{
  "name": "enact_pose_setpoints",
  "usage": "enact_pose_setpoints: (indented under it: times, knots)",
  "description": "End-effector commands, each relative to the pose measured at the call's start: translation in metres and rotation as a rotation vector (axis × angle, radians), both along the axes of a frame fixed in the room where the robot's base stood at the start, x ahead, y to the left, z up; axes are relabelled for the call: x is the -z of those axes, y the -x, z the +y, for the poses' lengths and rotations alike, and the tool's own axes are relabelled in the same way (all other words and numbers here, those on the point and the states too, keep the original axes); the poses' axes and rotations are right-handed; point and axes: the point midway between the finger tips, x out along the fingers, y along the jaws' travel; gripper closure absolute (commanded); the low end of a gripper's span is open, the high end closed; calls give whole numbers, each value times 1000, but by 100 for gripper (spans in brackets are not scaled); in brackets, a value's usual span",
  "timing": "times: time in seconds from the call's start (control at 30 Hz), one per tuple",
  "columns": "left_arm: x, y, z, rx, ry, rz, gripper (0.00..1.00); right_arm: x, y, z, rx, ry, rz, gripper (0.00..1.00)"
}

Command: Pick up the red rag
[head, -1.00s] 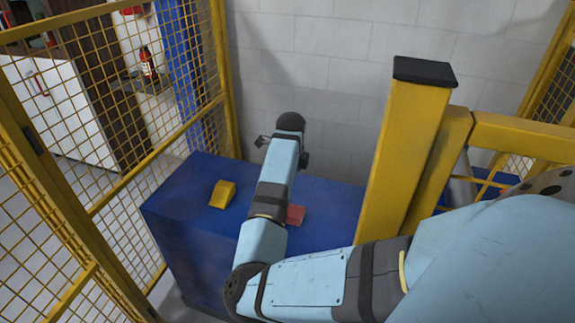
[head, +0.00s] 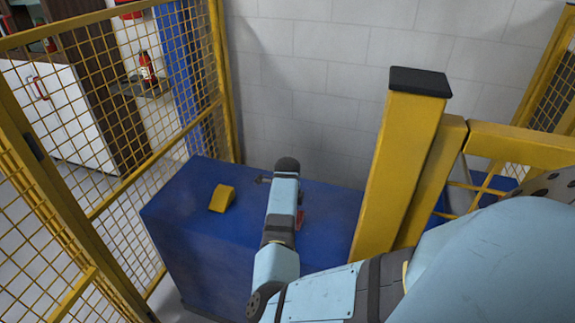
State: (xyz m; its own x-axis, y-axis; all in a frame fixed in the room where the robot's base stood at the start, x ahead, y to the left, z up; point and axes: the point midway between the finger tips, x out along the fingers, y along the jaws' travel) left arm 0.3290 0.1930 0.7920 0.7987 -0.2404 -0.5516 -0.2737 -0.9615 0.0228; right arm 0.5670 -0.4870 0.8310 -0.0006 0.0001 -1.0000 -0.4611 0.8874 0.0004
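The red rag (head: 301,219) lies on top of the blue box (head: 205,240). Only a small part of it shows at the right side of my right forearm, which hides the rest. My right arm comes in from the right and reaches over the box. A little of my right gripper (head: 263,180) shows as a dark shape left of the wrist, above the far part of the box top. It is too small and too hidden to show whether it is open or holds anything. My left gripper is not in view.
A yellow block (head: 222,198) sits on the box to the left of my arm. A thick yellow post (head: 398,160) with a black cap stands close on the right. Yellow mesh fencing (head: 120,150) runs along the left. A grey block wall (head: 310,80) stands behind.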

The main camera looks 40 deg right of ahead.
Motion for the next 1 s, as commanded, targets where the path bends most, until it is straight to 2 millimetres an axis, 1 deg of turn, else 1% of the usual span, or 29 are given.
enact_pose_setpoints:
  times: [0.03, 0.1, 0.33, 0.37, 0.4, 0.47, 0.5, 0.57, 0.6, 0.87, 1.0]
  knots:
    - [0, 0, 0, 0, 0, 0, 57, 5, 0, -1, 0, 0, 1, 1]
    - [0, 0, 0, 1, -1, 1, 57, 9, 0, -1, 1, 0, 0, 1]
    - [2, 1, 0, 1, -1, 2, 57, 11, 0, 0, 1, 0, -1, 1]
    - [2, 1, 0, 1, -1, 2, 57, 11, 0, 0, 1, 0, -1, 6]
    - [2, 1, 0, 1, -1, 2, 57, 11, 0, 0, 1, 0, -1, 15]
    - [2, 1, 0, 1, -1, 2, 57, 11, 0, 0, 1, 0, -1, 29]
    - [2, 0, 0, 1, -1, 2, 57, 11, 0, 0, 1, 0, -1, 38]
    - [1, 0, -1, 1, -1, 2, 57, 11, 0, 0, 1, 0, -1, 52]
    - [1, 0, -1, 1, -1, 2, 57, 11, 0, 0, 1, 1, 0, 54]
    - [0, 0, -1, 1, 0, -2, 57, 10, 0, 0, 1, 0, -1, 55]
    - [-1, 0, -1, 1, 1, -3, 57, 3, 0, 0, 1, 0, -1, 55]
